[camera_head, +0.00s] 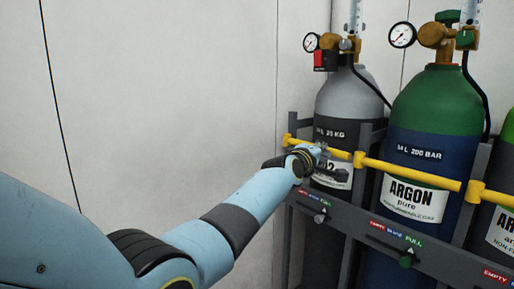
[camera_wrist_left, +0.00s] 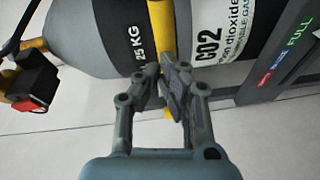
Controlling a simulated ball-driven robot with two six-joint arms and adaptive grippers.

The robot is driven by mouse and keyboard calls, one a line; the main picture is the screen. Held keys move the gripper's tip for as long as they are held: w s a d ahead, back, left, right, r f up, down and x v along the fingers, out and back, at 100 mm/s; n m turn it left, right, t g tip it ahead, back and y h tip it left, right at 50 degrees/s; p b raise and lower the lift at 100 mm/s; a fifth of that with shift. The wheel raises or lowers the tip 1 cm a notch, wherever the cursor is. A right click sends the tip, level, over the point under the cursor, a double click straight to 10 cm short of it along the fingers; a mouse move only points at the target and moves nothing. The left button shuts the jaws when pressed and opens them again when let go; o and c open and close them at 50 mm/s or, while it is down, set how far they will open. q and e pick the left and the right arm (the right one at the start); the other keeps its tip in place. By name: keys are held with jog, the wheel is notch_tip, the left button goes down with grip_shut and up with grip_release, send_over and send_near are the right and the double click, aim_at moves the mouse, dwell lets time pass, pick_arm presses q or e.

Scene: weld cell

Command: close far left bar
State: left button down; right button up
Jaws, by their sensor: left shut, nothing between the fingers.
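The far left yellow bar (camera_head: 339,154) runs across the front of the grey CO2 cylinder (camera_head: 344,100). Its left end is at the grey rack's left post, and its right end is at a yellow joint on the middle post. I cannot tell whether it is latched. My left gripper (camera_head: 322,160) is at the bar in front of the cylinder and hides part of it and of the label. In the left wrist view, the shut, empty fingers (camera_wrist_left: 170,82) overlap the yellow bar (camera_wrist_left: 162,30); contact is unclear. My right gripper is out of view.
A green and blue argon cylinder (camera_head: 428,115) stands to the right behind another yellow bar (camera_head: 415,176). Gauges and valves top the cylinders. The rack's lower rail (camera_head: 345,218) carries status sliders. A pale wall (camera_head: 160,90) is at the left, with free room before it.

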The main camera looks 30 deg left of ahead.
pick_arm(q)
jog(key=shift+w+d, duration=0.2)
jog(key=shift+w, duration=0.2)
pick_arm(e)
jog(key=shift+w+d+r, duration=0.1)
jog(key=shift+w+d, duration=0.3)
pick_arm(q)
jog(key=shift+r, duration=0.15)
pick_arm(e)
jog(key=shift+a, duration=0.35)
